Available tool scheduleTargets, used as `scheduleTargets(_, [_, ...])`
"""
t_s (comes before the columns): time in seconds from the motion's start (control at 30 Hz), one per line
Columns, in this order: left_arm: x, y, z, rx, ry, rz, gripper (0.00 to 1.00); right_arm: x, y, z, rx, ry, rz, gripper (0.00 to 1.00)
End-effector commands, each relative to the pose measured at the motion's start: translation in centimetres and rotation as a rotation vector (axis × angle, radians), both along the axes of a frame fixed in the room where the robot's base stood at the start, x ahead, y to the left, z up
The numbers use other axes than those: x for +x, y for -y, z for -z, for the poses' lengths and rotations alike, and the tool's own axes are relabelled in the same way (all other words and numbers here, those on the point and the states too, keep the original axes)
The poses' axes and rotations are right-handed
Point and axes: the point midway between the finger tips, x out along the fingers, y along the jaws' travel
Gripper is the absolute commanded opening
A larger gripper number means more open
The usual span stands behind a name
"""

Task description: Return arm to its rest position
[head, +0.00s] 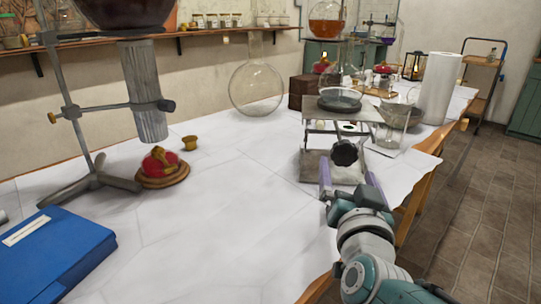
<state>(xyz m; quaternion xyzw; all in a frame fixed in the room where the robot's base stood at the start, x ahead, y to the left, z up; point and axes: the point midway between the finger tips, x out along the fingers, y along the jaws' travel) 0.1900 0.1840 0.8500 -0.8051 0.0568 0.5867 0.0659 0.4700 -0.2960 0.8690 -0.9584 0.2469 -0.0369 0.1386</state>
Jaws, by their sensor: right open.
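My right arm comes in from the bottom right. Its gripper (348,183) is open over the right edge of the white-covered table (225,235). Its two purple-grey fingers point away from me, toward the base of a metal lab jack (343,156). The fingers look empty, with one on each side of the jack's front. I cannot tell whether they touch it. My left gripper is not in view.
A round flask (257,89) stands at the back. A retort stand (78,113), a red object on a wooden base (161,164) and a blue binder (50,254) are at left. A white paper roll (438,88) stands behind the jack. The table's front middle is clear.

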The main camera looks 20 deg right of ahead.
Motion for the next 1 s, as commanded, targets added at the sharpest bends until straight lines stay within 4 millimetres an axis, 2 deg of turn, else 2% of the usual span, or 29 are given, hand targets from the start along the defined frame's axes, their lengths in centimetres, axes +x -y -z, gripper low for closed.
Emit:
scheduleTargets(0.27, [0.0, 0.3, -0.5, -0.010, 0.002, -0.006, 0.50, 0.0, 0.0, -0.4, -0.003, -0.012, -0.015, 0.96])
scheduleTargets(0.37, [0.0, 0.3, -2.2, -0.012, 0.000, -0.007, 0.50, -0.1, -0.2, -1.7, -0.012, -0.065, -0.080, 0.96])
scheduleTargets(0.43, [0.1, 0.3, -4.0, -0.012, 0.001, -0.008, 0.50, -0.4, -0.8, -3.0, -0.023, -0.139, -0.160, 0.96])
scheduleTargets(0.53, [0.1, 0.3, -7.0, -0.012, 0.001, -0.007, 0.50, -1.8, -2.4, -4.9, -0.042, -0.296, -0.301, 0.96])
scheduleTargets(0.67, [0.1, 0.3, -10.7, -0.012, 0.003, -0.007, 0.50, -5.8, -5.3, -7.1, -0.063, -0.542, -0.470, 0.96])
scheduleTargets(0.8, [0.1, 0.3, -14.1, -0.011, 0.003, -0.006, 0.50, -12.0, -8.2, -9.7, -0.078, -0.807, -0.599, 0.96])
scheduleTargets(1.0, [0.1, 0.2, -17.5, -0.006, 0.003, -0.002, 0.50, -20.9, -10.4, -13.8, -0.079, -1.106, -0.693, 0.96])
